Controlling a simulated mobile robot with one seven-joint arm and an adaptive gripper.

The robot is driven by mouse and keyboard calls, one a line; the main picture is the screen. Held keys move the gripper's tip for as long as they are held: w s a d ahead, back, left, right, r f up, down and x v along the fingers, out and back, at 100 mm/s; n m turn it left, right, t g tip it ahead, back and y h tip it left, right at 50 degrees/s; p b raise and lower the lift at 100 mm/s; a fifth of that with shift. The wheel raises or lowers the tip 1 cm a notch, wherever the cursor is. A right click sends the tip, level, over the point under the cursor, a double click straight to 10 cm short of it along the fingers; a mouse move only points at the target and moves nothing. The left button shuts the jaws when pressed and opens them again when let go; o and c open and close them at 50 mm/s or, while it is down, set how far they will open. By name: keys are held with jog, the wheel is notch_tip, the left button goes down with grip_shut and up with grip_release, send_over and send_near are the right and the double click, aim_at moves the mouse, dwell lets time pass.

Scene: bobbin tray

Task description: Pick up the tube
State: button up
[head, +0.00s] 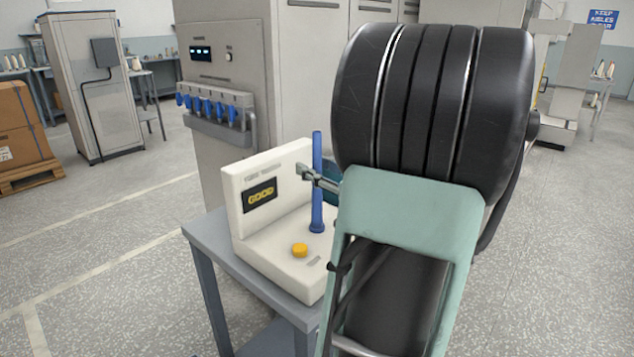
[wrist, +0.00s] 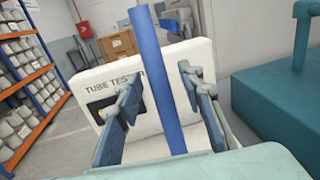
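The blue tube (head: 317,205) stands upright on the white tube tester (head: 240,215), whose display reads GOOD. My gripper (head: 319,178) reaches in from the right at about the tube's middle height. In the wrist view my gripper (wrist: 160,75) is open, with one finger on each side of the tube (wrist: 158,90). Gaps show between the tube and both fingers, and it does not look clamped. The tube's base is hidden in the wrist view. My arm hides the right part of the tester in the head view.
The tester stands on a grey table (head: 205,255) and has a yellow button (head: 299,250) in front of the tube. Behind it is a grey machine (head: 220,155) with a row of blue parts. Shelving (wrist: 35,75) is at the left in the wrist view.

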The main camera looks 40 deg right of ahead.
grip_shut()
